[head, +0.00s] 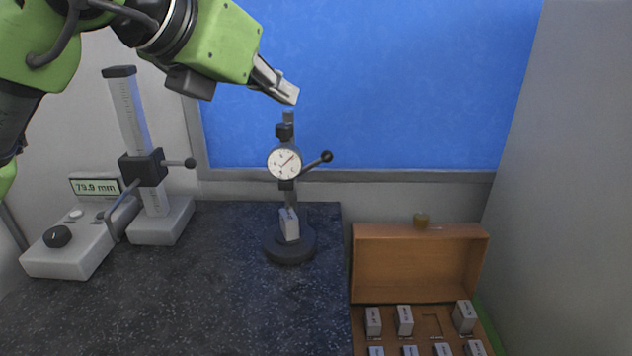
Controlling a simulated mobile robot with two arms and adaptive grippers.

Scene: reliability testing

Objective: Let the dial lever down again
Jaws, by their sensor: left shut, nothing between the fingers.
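The dial gauge (284,163) has a white round face with a red pointer and is mounted on a post. Its lever (326,157) sticks out to the right and slopes upward, ending in a black ball. A light metal block (289,224) stands upright on the round dark base (290,245) under the dial. I cannot tell whether the dial's tip touches the block. My left gripper (289,94) is shut and empty, just above the top of the post and apart from the lever. My right gripper is not in view.
A height gauge (145,165) and a readout box (75,240) showing 79.9 mm stand at the left. An open wooden case (420,262) with several metal blocks and one empty slot lies at the right. The dark granite plate (215,290) is clear in front.

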